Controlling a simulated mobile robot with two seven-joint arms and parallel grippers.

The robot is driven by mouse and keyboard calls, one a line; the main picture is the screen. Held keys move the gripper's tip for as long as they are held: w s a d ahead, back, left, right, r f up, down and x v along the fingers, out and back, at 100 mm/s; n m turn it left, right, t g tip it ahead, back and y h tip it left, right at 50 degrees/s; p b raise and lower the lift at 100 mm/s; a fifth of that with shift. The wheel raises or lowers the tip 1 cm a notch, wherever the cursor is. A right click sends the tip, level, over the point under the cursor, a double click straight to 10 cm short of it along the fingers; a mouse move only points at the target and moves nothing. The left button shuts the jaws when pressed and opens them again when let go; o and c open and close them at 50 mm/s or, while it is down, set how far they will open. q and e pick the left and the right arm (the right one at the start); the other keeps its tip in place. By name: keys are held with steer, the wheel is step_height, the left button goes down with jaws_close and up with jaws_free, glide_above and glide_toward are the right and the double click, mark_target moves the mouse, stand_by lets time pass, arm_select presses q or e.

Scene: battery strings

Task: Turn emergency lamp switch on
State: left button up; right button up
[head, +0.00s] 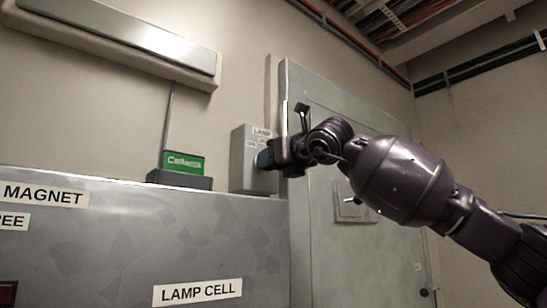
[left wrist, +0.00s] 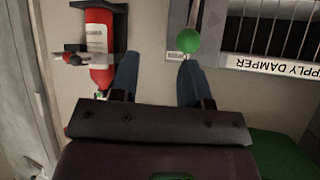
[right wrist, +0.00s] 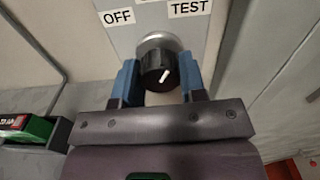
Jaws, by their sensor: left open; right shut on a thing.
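The lamp switch box (head: 242,160) is a grey box on the wall, left of the grey door, with a "LAMP" label on top. In the right wrist view its plate (right wrist: 150,18) carries "OFF" (right wrist: 118,16) on the left and "TEST" (right wrist: 188,8) on the right. A label between them is mostly cut off. The black round knob (right wrist: 157,65) has a white mark tilted up and to the right. My right gripper (right wrist: 159,80) is shut on the knob, one blue finger on each side; it also shows in the head view (head: 266,158). My left gripper (left wrist: 157,70) is open and empty.
A grey cabinet (head: 110,250) with a "LAMP CELL" label (head: 197,292) stands below left. A green cell (head: 184,162) sits on it. A lamp housing (head: 120,38) hangs above.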

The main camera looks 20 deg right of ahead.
steer(key=n+p, duration=0.1)
steer(key=n, duration=0.2)
steer(key=shift+n+p, duration=0.35)
steer(key=shift+n, duration=0.65)
arm_select(q)
steer(key=shift+s+a+r, duration=0.1)
steer(key=shift+s+r, duration=0.35)
steer(key=shift+r, duration=0.05)
arm_select(e)
steer(key=shift+n, duration=0.4)
arm_select(q)
steer(key=shift+s+f, duration=0.2)
steer(key=shift+w, duration=0.15)
arm_select(e)
steer(key=o, duration=0.7)
steer(key=shift+c, duration=0.2)
arm_select(q)
steer(key=shift+w+r, duration=0.45)
arm_select(e)
steer(key=shift+o, duration=1.2)
steer(key=shift+s, duration=0.1)
